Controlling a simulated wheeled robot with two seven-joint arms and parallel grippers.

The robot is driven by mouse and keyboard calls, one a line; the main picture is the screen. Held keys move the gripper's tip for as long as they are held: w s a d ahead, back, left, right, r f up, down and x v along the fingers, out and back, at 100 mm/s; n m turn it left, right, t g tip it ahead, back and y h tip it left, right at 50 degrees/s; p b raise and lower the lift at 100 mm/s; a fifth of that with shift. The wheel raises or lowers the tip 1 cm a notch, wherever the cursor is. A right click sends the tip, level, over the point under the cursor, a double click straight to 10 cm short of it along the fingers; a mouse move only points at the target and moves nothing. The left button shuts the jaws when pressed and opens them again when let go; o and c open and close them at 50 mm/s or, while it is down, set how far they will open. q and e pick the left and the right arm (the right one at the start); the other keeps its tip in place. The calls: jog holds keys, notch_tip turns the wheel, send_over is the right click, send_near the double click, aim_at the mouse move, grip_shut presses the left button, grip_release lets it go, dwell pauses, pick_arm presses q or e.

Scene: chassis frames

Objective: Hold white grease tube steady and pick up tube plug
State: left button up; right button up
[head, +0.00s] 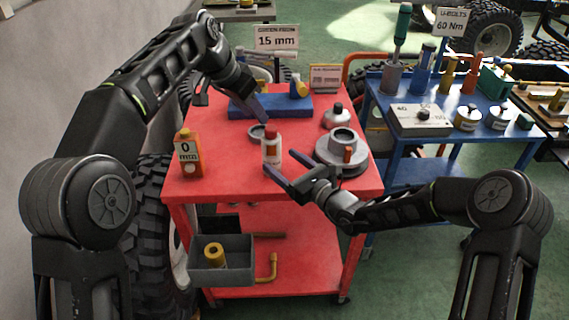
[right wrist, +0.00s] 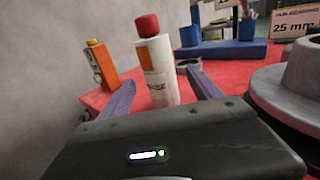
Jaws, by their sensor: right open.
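A white grease tube (head: 272,157) with an orange label stands upright on the red cart top (head: 225,190). Its red plug (head: 271,134) sits on top. My right gripper (head: 274,168) is open beside the tube. In the right wrist view the white tube (right wrist: 160,78) and red plug (right wrist: 147,25) appear between the two purple fingers (right wrist: 162,92); I cannot tell if they touch the tube. My left gripper (head: 264,115) points down above and behind the red plug, apart from it. Its finger gap cannot be made out.
An orange bottle (head: 189,157) stands to the left. A grey flanged hub (head: 342,152) is close on the right, near my right arm. A small grey ring (head: 257,131) lies behind the tube. A blue block (head: 270,107) is at the back. The front left cart top is clear.

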aim_at(266, 150)
jog(key=shift+w+a, duration=0.1)
jog(key=x, duration=0.7)
jog(key=shift+w+a, duration=0.2)
jog(key=shift+w, duration=0.05)
jog(key=shift+c, duration=0.3)
